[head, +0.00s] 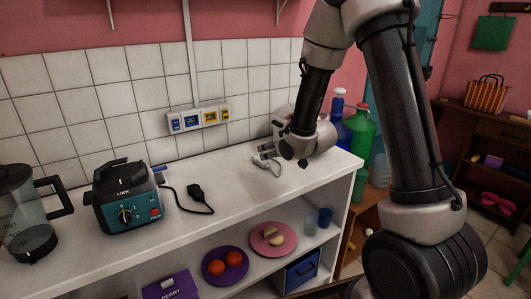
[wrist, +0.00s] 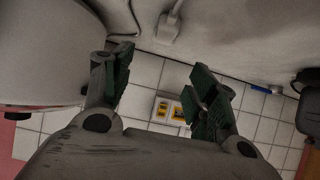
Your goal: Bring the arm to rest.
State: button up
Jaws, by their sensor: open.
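My arm reaches over the right end of the white counter (head: 110,232) in the head view, its lower end bent down close to the top. My gripper shows in the wrist view (wrist: 161,75), with its two green-padded fingers spread apart and nothing between them. In the head view the fingers are mostly hidden by my wrist. A white plug (wrist: 169,27) with its cord lies on the counter beyond the fingertips; it also shows left of my wrist in the head view (head: 264,157).
A large pale appliance (wrist: 42,48) stands close beside the left finger. A wall socket strip (head: 197,119), a teal blender base (head: 125,212) with a black plug (head: 195,192), and a clear jug (head: 22,215) are left. Bottles (head: 361,130) stand right, beyond the counter's end.

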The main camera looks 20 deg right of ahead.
jog(key=s+d+r+m+g+h, duration=0.1)
jog(key=s+d+r+g+h, duration=0.1)
jog(key=s+d+r, duration=0.5)
jog(key=s+d+r+m+g+h, duration=0.1)
jog(key=s+d+r, duration=0.2)
jog(key=s+r, duration=0.35)
jog(key=s+d+r+g, duration=0.1)
jog(key=s+g, duration=0.1)
jog(key=s, duration=0.9)
jog(key=s+d+r+m+g, duration=0.1)
jog(key=s+g, duration=0.1)
jog(key=s, duration=0.9)
jog(key=shift+s+d+r+m+h, duration=0.15)
jog(key=shift+s+r+m+h, duration=0.15)
jog(key=shift+r, duration=0.1)
